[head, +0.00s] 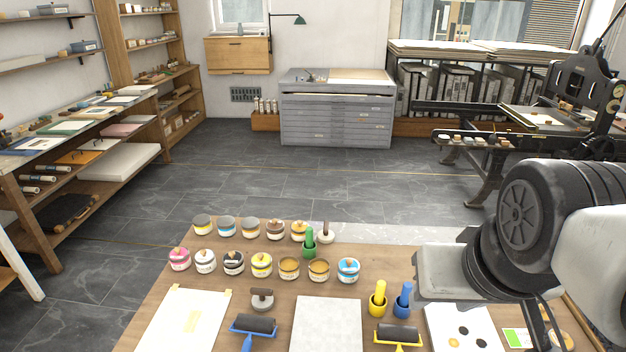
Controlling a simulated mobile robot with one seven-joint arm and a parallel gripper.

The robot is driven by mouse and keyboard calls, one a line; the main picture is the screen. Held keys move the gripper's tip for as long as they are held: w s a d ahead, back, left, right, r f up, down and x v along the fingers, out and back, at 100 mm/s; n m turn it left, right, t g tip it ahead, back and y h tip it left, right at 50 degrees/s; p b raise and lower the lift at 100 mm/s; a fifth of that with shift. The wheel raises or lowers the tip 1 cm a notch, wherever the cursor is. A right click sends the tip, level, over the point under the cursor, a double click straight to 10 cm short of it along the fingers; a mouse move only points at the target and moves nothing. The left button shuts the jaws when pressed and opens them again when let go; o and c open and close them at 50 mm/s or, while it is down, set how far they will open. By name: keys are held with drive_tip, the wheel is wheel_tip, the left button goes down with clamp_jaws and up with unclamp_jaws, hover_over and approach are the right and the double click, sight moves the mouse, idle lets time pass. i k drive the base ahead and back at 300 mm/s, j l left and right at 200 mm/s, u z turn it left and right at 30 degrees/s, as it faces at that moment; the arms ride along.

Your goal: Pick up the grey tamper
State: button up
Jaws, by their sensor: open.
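A yellow tamper (378,300) and a blue tamper (403,301) stand side by side nearer me. A low grey tool with a dark brown grip (262,299) sits left of the pale stone slab. My arm reaches in from the right over the table. I cannot make out my gripper's fingers, and nothing held is visible.
Several ink jars (289,268) stand in two rows left of the tampers. Two rollers (255,326), the slab (328,325) and paper sheets (185,318) lie along the near side. The table's far right is partly hidden by my arm. Open floor (300,185) lies beyond.

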sight(262, 300)
drive_tip(key=j, duration=1.8)
